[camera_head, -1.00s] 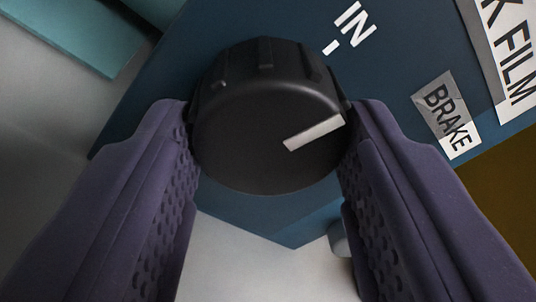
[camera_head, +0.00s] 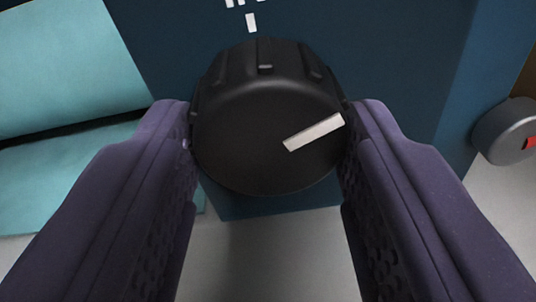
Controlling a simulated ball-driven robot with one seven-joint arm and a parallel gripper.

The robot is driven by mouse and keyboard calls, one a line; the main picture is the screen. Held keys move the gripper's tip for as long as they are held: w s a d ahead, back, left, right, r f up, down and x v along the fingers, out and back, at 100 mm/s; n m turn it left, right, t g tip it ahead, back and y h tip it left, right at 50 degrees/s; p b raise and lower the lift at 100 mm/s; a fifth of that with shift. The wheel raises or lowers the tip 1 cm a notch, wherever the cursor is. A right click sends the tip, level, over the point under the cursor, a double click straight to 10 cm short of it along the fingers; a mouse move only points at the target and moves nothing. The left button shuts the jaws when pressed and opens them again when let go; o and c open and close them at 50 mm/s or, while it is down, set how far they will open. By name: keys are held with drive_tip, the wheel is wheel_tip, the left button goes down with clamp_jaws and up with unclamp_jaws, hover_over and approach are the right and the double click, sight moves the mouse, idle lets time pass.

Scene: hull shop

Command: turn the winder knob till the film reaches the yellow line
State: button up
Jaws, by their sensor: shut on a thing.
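The winder knob (camera_head: 255,150) is black and ribbed, with a white pointer bar on its face pointing right and slightly up in the picture. It sits on a dark blue panel (camera_head: 400,60). My gripper (camera_head: 268,140) is shut on the knob, one purple padded finger on each side. A white tick and the cut-off lower part of white lettering show on the panel above the knob. The film and the yellow line cannot be made out in this view.
Teal material (camera_head: 70,65) lies at the left beside the panel. A grey round part (camera_head: 507,131) with a red mark is at the right edge. A pale grey surface (camera_head: 275,260) lies below the panel.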

drive_tip(key=m+b, duration=0.5)
drive_tip(key=shift+f+y, duration=0.3)
drive_tip(key=shift+y, duration=0.1)
drive_tip(key=m+b, duration=0.4)
drive_tip(key=shift+r+y, duration=0.1)
drive_tip(key=shift+y, duration=0.2)
drive_tip(key=m+b, duration=0.1)
drive_tip(key=m, duration=0.3)
drive_tip(key=shift+d+r+y, duration=0.1)
drive_tip(key=shift+r+y, duration=0.05)
drive_tip(key=shift+y, duration=0.15)
drive_tip(key=shift+m+t, duration=0.4)
drive_tip(key=shift+m, duration=1.5)
drive_tip(key=o, duration=1)
drive_tip(key=shift+r, duration=0.1)
drive_tip(key=shift+o, duration=0.2)
